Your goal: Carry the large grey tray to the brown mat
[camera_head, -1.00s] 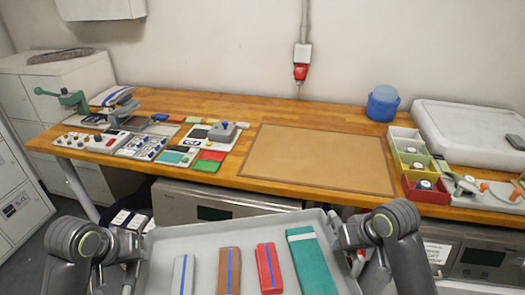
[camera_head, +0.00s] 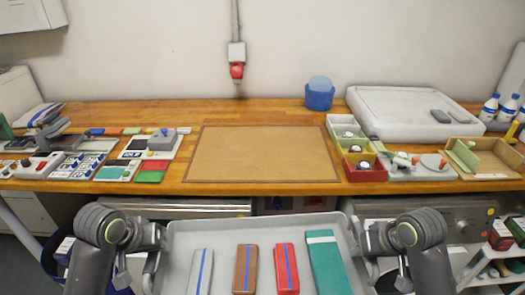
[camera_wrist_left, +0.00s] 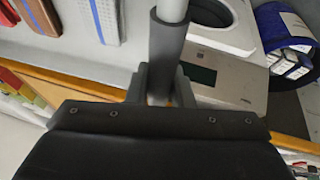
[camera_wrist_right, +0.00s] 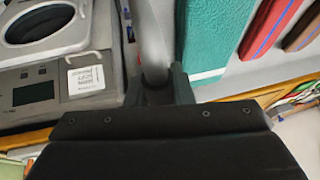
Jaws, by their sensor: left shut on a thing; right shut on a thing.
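The large grey tray (camera_head: 219,262) is held level in front of me, below the bench's front edge in the head view. My left gripper (camera_wrist_left: 160,92) is shut on the tray's left handle (camera_wrist_left: 167,45). My right gripper (camera_wrist_right: 157,88) is shut on its right handle (camera_wrist_right: 152,40). The brown mat (camera_head: 262,154) lies flat and empty on the wooden bench, beyond the tray.
Left of the mat are control panels (camera_head: 75,165) and coloured blocks (camera_head: 150,177). Right of it stand small coloured bins (camera_head: 364,173), a blue tub (camera_head: 319,95) and a large pale case (camera_head: 400,117).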

